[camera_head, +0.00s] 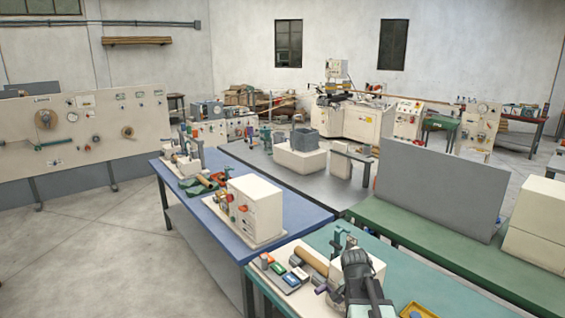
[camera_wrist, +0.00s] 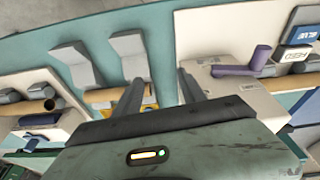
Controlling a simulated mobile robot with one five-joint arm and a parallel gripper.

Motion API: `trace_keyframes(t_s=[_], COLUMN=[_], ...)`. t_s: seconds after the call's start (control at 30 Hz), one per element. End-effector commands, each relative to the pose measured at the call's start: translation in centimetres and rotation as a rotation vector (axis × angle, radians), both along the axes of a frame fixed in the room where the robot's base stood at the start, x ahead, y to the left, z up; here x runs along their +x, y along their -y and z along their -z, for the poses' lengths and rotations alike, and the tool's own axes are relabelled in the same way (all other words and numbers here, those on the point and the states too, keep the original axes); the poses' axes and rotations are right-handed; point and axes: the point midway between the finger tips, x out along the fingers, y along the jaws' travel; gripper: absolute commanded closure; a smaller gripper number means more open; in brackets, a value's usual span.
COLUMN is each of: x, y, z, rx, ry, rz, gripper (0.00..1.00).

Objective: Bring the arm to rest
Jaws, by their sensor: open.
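My gripper (camera_wrist: 160,76) shows in the wrist view with its two dark fingers spread apart and nothing between them. It is over the teal bench top, with a cream box-like part (camera_wrist: 235,90) beside the right finger and grey angled blocks (camera_wrist: 130,55) beyond the left finger. In the head view my dark arm (camera_head: 358,272) stands at the bottom, right of centre, above the teal bench (camera_head: 405,268). In that view I cannot make out the fingers clearly.
A tray with coloured blocks (camera_head: 292,275) and a tan cylinder (camera_head: 312,260) lie left of my arm. A yellow tray (camera_head: 416,311) is at its right. A cream machine (camera_head: 255,208) stands on the blue bench (camera_head: 300,214). Open floor (camera_head: 95,255) is at the left.

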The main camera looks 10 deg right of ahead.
Motion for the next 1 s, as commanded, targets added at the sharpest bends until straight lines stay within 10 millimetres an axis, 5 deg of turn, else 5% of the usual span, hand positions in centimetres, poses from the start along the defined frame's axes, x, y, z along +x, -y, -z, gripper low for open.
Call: trace_keyframes(t_s=[0.03, 0.1, 0.23, 0.33, 0.5, 0.73, 0.8, 1.0], x=[-0.3, -0.8, -3.7, -5.6, -6.1, -6.0, -6.0, -6.0], y=[-4.0, -9.1, -16.4, -17.1, -17.5, -17.4, -17.4, -17.4], z=[0.6, 1.0, 1.6, 1.6, 1.6, 1.6, 1.6, 1.6], rx=[0.015, 0.041, 0.097, 0.141, 0.153, 0.149, 0.15, 0.149], ry=[-0.02, -0.053, -0.129, -0.178, -0.213, -0.213, -0.213, -0.212], rz=[-0.104, -0.26, -0.584, -0.778, -0.949, -0.962, -0.961, -0.959], gripper=[0.52, 0.52, 0.52, 0.52, 0.52, 0.52, 0.64, 0.64])
